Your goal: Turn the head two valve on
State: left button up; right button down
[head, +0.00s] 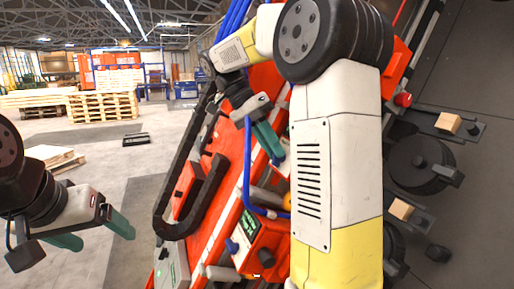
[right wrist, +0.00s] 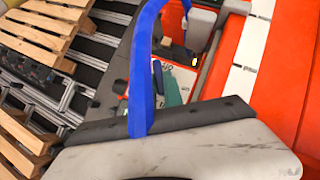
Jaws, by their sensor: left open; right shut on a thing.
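My right gripper (head: 268,138) reaches down to the red gantry machine (head: 232,150), its green fingers closed. It is shut on a small blue valve handle (head: 277,161), mostly hidden by the fingers. In the right wrist view the handle (right wrist: 158,78) shows as a dark blue piece beside the green fingers, partly behind a blue hose. I cannot read which head this valve belongs to. Another blue handle (head: 232,246) sits lower on the machine. My left gripper (head: 94,232) is open and empty, left of the machine, touching nothing.
A blue hose (head: 247,170) loops close by my right gripper. A black cable chain (head: 175,190) curves along the machine's left side. A red box with a display (head: 262,240) is below. Pallets (head: 102,106) stand far left. The floor (head: 125,165) between is mostly clear.

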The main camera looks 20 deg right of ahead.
jog(key=shift+w, duration=0.1)
dwell(0.5)
jog(key=c, duration=1.5)
grip_release()
jog(key=shift+o, duration=0.2)
